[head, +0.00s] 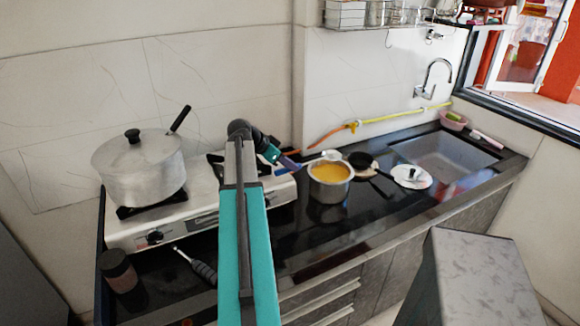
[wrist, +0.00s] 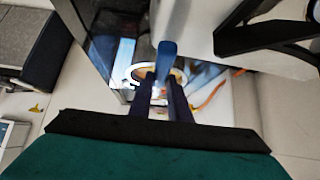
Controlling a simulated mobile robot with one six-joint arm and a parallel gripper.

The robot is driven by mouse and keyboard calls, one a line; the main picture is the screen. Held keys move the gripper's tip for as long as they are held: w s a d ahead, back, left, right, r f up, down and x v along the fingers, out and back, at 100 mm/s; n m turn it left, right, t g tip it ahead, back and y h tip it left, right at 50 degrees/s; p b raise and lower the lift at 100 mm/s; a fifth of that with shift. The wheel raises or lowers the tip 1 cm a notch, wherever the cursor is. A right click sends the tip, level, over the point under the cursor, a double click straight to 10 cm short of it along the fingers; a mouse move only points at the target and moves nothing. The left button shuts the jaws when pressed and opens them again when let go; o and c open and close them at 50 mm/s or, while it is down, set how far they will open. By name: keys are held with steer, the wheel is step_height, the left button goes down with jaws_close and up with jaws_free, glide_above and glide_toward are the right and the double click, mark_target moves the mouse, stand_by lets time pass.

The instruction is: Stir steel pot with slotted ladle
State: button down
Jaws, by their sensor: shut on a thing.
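The steel pot (head: 330,186) stands on the black counter just right of the stove, holding orange-yellow liquid (head: 329,172). My gripper (head: 290,165) is left of the pot, close to its rim. In the wrist view its dark fingers (wrist: 161,85) are close together around a narrow bluish metallic strip, which I take as the slotted ladle's handle (wrist: 167,52). The pot's round rim shows partly behind the fingers. The ladle's slotted head cannot be made out, so I cannot tell how deep it sits in the liquid.
A large lidded pot (head: 144,175) sits on the stove (head: 205,208) at left. A small black pan (head: 361,160) and a white lid (head: 411,177) lie right of the steel pot, before the sink (head: 440,160). A dark-handled utensil (head: 200,268) and a jar (head: 118,270) are in front.

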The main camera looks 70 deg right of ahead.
steer(key=shift+s+d+r, duration=0.1)
steer(key=shift+s+r, duration=0.05)
steer(key=shift+s+d+r+t+y+p, duration=0.2)
steer(key=shift+r+p, duration=0.1)
steer(key=shift+p, duration=0.35)
steer(key=shift+s+d+r+t+y+p, duration=0.1)
steer(key=shift+r+t+y+p, duration=0.15)
steer(key=shift+p, duration=0.4)
